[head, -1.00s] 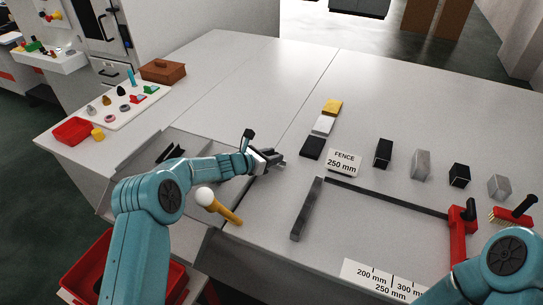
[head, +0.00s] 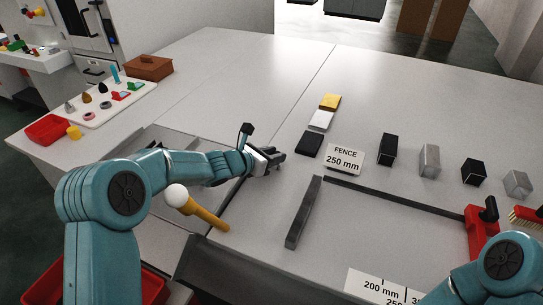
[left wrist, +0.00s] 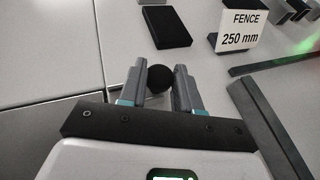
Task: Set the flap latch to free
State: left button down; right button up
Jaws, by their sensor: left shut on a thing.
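My left gripper (head: 272,157) is low over the grey tabletop, left of the FENCE 250 mm sign. In the left wrist view its two fingers (left wrist: 160,92) stand on either side of a round black knob (left wrist: 158,80), and it is shut on that knob. The knob may be the flap latch; its base and setting are hidden by the gripper, and no latch marking can be read. A sunken grey panel (head: 180,141), perhaps the flap, lies behind my left arm, which hides much of it. My right gripper is out of view.
Black (head: 309,144), white (head: 320,120) and yellow (head: 330,102) blocks lie beyond the gripper. The sign (head: 344,158) and a dark fence bar (head: 304,212) are to its right. A mallet (head: 205,212) lies nearer me.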

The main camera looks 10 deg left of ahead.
pick_arm(q)
jog(key=shift+w+r, duration=0.1)
jog(key=shift+r, duration=0.15)
jog(key=c, duration=0.8)
grip_release()
jog(key=shift+f, duration=0.2)
jog(key=b+v, duration=0.2)
jog(key=v, duration=1.4)
jog(key=shift+s, duration=0.3)
jog(key=shift+s+a, duration=0.1)
jog(key=shift+s, duration=0.05)
